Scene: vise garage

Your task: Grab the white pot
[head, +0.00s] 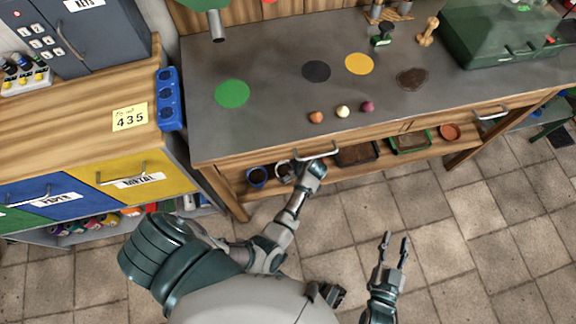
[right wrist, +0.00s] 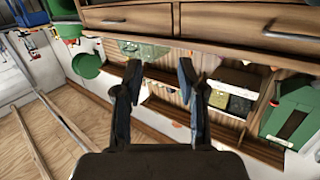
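A white pot (head: 282,171) is partly visible on the low shelf under the workbench, to the right of a blue pot (head: 257,177). Much of it is hidden by my left gripper and the bench. My left gripper (head: 295,174) reaches in under the bench edge at the pot's right side. Its fingers are too small and covered to tell whether they touch or hold the pot. My right gripper (head: 395,238) is open and empty above the tiled floor, well away from the pot. Its two spread fingers (right wrist: 160,78) also show in the right wrist view.
The shelf (head: 336,175) also holds dark trays (head: 357,154), a green-rimmed tray (head: 409,142) and a terracotta pot (head: 450,131). A drawer handle (head: 316,152) juts out just above my left gripper. A wooden cabinet (head: 60,125) stands left. The floor at right is clear.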

